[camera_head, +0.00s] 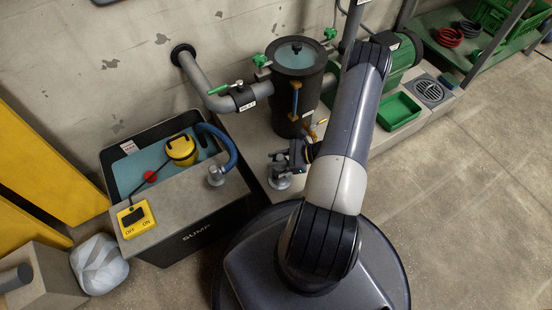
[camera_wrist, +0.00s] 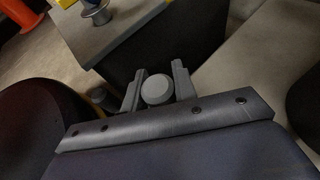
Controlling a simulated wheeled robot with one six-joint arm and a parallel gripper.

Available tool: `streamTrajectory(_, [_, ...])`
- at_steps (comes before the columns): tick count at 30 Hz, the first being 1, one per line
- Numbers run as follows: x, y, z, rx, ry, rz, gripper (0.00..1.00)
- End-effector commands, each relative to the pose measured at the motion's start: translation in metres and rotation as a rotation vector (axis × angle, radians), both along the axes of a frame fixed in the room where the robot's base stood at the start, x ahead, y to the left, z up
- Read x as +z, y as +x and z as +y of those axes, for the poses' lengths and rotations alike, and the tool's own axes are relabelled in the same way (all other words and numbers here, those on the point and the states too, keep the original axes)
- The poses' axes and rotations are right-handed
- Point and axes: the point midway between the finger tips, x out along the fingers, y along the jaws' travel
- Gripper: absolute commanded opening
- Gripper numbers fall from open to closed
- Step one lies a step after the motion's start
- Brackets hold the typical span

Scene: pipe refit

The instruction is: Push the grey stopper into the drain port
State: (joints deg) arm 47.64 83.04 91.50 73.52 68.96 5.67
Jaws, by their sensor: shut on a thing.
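The grey stopper (camera_wrist: 157,91) shows in the wrist view as a round, pale grey cap between the two fingers. My gripper (camera_wrist: 158,85) is shut on it, one finger on each side. In the head view my gripper (camera_head: 291,157) is low beside the black filter vessel (camera_head: 287,108), on its front side. A small grey metal round piece (camera_head: 280,182) shows just below the gripper; I cannot tell if it is the stopper or a fitting. I cannot make out the drain port for certain; the gripper and arm cover part of the vessel's lower side.
The sump box (camera_head: 217,218) stands left of the gripper, with a blue hose (camera_head: 222,146) and a yellow switch box (camera_head: 135,217) on it. A grey pipe (camera_head: 203,82) runs to the vessel. A green tray (camera_head: 398,110) lies right of my arm. The right floor is clear.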

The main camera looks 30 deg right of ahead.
Motion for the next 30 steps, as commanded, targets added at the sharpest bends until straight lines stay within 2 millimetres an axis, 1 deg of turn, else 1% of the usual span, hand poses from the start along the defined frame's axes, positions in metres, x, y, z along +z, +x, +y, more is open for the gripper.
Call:
streamTrajectory(10, [-0.008, 0.000, 0.000, 0.000, 0.000, 0.000, 0.00])
streamTrajectory(11, [-0.007, 0.000, 0.000, 0.000, 0.000, 0.000, 0.28])
streamTrajectory(14, [-0.007, 0.000, 0.000, 0.000, 0.000, 0.000, 0.36])
streamTrajectory(22, [-0.006, -0.001, -0.002, -0.001, 0.000, 0.000, 0.36])
streamTrajectory(30, [0.002, -0.011, -0.018, -0.002, -0.002, -0.001, 0.36])
